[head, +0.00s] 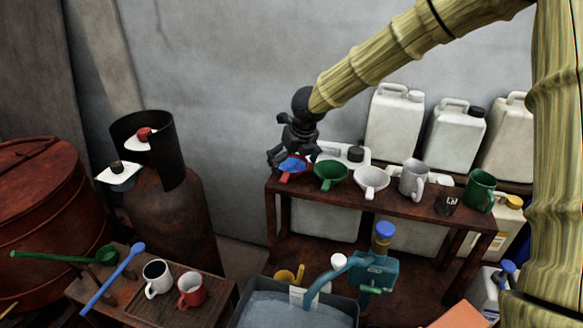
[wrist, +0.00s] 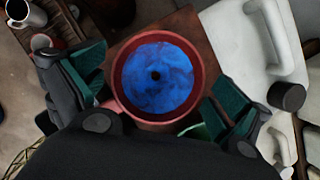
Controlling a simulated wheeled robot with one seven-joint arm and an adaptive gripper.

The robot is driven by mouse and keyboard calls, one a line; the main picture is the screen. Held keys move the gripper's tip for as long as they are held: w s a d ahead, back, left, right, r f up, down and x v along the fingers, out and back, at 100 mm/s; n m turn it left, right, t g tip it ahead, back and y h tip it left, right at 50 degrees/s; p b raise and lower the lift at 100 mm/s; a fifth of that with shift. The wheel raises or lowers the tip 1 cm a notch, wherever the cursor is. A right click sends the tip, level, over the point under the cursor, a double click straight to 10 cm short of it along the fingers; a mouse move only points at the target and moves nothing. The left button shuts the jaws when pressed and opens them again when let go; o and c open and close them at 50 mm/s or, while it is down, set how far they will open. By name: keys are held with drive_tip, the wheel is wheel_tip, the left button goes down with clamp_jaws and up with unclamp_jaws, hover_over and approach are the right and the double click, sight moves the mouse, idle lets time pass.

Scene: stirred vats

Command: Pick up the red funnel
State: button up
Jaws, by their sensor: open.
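The red funnel (head: 288,177) stands at the left end of a brown shelf, and its inside is stained blue. My gripper (head: 281,160) is above and around it in the head view, partly hiding it. In the wrist view the red funnel (wrist: 194,113) lies between the two open fingers of my gripper (wrist: 160,95), with its blue bowl facing up. The green-padded fingers sit on either side of its rim. I cannot tell whether either finger touches the rim.
A green funnel (head: 331,176) and a white funnel (head: 371,182) stand close to its right. A grey mug (head: 413,180), a dark cup (head: 447,202) and a green mug (head: 480,190) follow. White canisters (head: 395,124) stand behind. A gas cylinder (head: 165,215) stands to the left.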

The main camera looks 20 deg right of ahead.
drive_tip(key=shift+w+f, duration=0.2)
drive_tip(key=shift+f, duration=0.4)
drive_tip(key=c, duration=0.7)
